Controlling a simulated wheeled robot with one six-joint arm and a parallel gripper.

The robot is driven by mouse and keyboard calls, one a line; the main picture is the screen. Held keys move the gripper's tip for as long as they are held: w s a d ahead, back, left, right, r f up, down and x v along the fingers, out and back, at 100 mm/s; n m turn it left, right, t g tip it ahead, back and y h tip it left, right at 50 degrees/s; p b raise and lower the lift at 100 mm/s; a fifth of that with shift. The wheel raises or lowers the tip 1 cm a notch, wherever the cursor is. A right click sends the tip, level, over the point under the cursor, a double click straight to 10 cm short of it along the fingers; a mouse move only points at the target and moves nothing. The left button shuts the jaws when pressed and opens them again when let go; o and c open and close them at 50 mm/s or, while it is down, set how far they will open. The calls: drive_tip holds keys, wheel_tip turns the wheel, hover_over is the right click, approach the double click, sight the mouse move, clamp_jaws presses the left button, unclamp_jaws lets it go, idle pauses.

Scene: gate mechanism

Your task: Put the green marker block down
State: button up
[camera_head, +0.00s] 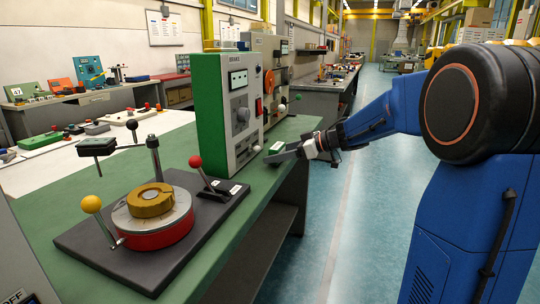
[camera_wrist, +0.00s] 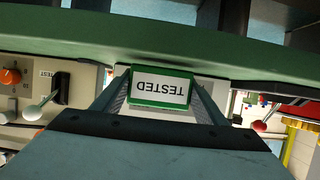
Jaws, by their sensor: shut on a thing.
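The green marker block (camera_wrist: 161,88) has a white top label reading TESTED, upside down in the wrist view. My gripper (camera_wrist: 160,98) is shut on it, with one finger at each side. In the head view the block (camera_head: 277,146) shows small at the tips of my gripper (camera_head: 276,152), by the right edge of the green bench top (camera_head: 285,130), right of the green-sided panel box. A pale surface (camera_wrist: 122,72) shows around the block in the wrist view. I cannot tell whether the block touches anything below.
The green-sided panel box (camera_head: 212,108) stands just left of my gripper. A dark base plate (camera_head: 120,258) with a red-and-brass turntable (camera_head: 152,215) and a red-knobbed lever (camera_head: 197,165) is nearer. Open blue floor (camera_head: 340,240) lies right of the bench.

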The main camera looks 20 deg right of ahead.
drive_tip(key=shift+w+a, duration=0.75)
drive_tip(key=shift+a, duration=0.35)
drive_tip(key=shift+w+f, duration=0.1)
drive_tip(key=shift+f, duration=0.2)
drive_tip(key=shift+c, duration=0.4)
drive_tip(key=shift+f, duration=0.1)
drive_tip(key=o, duration=1.2)
drive_tip(key=shift+c, duration=0.2)
drive_tip(key=shift+d+r, duration=0.15)
drive_tip(key=shift+r, duration=0.05)
drive_tip(key=v, duration=1.1)
drive_tip(key=shift+s+d, duration=0.2)
drive_tip(key=shift+s, duration=0.1)
